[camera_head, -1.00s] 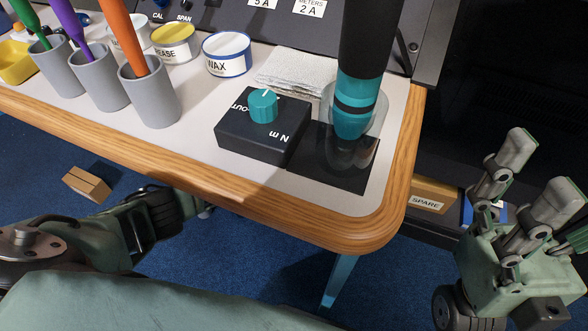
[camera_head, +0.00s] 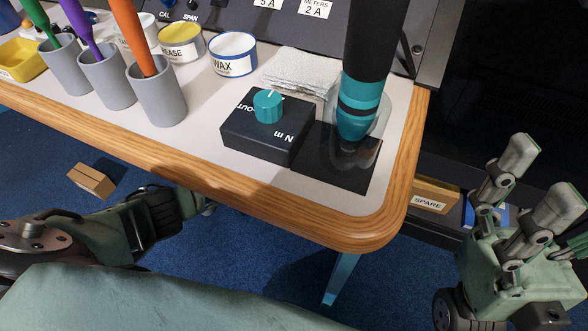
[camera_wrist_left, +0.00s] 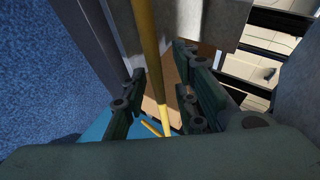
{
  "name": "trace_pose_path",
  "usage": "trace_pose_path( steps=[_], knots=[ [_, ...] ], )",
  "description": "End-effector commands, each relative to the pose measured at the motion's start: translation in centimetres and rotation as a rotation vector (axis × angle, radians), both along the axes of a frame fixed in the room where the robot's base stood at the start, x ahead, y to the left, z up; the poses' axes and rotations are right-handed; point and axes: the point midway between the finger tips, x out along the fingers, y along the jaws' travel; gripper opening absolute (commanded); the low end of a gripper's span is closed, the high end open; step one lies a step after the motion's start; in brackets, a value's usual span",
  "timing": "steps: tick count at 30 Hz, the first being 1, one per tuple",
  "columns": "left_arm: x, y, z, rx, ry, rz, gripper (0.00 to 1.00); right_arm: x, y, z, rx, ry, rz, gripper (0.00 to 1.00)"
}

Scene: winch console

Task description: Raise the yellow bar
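The yellow bar (camera_wrist_left: 148,45) shows in the left wrist view as a long thin rod running from the top edge down between my left fingers. A brighter yellow piece (camera_wrist_left: 165,121) shows near its lower end; I cannot tell whether they are joined. My left gripper (camera_wrist_left: 158,78) is open, with a finger on either side of the bar and no clear grip on it. In the head view my left arm passes under the table edge, which hides the gripper. My right gripper (camera_head: 542,172) is open and empty, right of the table. The bar is not visible in the head view.
The wood-edged table (camera_head: 225,195) carries a black knob box (camera_head: 262,140), a dark tool with teal bands (camera_head: 360,105), grey pen cups (camera_head: 160,100) and several tins. A carton (camera_head: 92,180) lies on the blue floor. A SPARE box (camera_head: 432,195) is beside the right gripper.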

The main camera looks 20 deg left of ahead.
Motion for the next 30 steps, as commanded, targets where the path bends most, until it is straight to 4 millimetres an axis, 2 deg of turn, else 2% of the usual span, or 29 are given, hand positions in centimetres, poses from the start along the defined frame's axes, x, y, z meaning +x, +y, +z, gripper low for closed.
trace_pose_path(
  steps=[8, 30],
  knots=[
    [-1.1, 0.8, 0.6, 0.002, 0.000, 0.000, 0.27, 0.0, 0.0, 0.1, 0.001, -0.004, 0.000, 0.80],
    [-8.4, 4.6, 5.9, 0.000, 0.001, 0.000, 0.27, -0.1, 0.0, 0.1, 0.002, -0.005, 0.000, 0.80]
  ],
)
